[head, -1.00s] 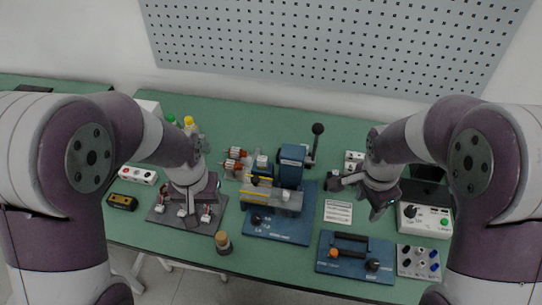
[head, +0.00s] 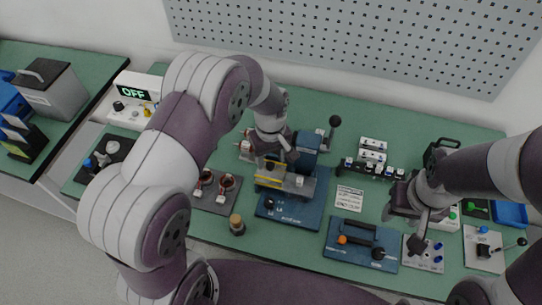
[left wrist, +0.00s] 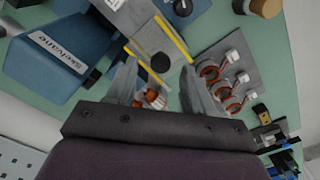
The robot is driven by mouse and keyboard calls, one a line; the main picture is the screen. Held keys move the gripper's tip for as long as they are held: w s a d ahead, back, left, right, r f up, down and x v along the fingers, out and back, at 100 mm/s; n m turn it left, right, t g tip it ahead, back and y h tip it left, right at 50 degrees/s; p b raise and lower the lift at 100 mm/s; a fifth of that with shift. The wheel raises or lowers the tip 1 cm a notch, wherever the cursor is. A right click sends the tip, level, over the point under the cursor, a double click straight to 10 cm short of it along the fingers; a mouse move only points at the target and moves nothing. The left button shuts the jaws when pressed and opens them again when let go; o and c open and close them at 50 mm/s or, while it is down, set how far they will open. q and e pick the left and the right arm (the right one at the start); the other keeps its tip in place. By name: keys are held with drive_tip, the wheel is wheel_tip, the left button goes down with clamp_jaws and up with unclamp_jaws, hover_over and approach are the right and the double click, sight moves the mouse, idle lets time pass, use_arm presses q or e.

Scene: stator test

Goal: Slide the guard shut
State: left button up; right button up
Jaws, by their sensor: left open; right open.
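The blue test machine (head: 292,205) stands mid-bench in the head view; its blue housing with a label (left wrist: 60,55) also shows in the left wrist view. The guard (head: 285,181) on it looks like a grey plate with yellow edging. In the left wrist view yellow strips (left wrist: 173,38) and a round black knob (left wrist: 160,62) show between my fingertips. My left gripper (head: 276,158) is open above the guard, its fingers either side of the knob; contact cannot be told. My right gripper (head: 418,238) is open and empty, at the right near the white box.
Stators (head: 228,183) sit on a grey mat left of the machine. A black lever with a ball knob (head: 334,121) rises behind it. A blue plate with a black handle (head: 362,245) lies to the right. A small wooden-topped pot (head: 236,224) stands in front.

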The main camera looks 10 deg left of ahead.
use_arm(q)
drive_tip(key=shift+s+f, duration=0.1)
drive_tip(key=shift+f, duration=0.65)
drive_tip(key=shift+c, duration=0.3)
clamp_jaws()
drive_tip(key=d, duration=0.8)
drive_tip(key=shift+d, duration=0.4)
drive_tip(key=shift+a+r, duration=0.1)
drive_tip(key=shift+a, duration=0.05)
drive_tip(key=shift+c, duration=0.6)
unclamp_jaws()
drive_tip(key=shift+o, duration=0.9)
drive_tip(key=shift+d, duration=0.25)
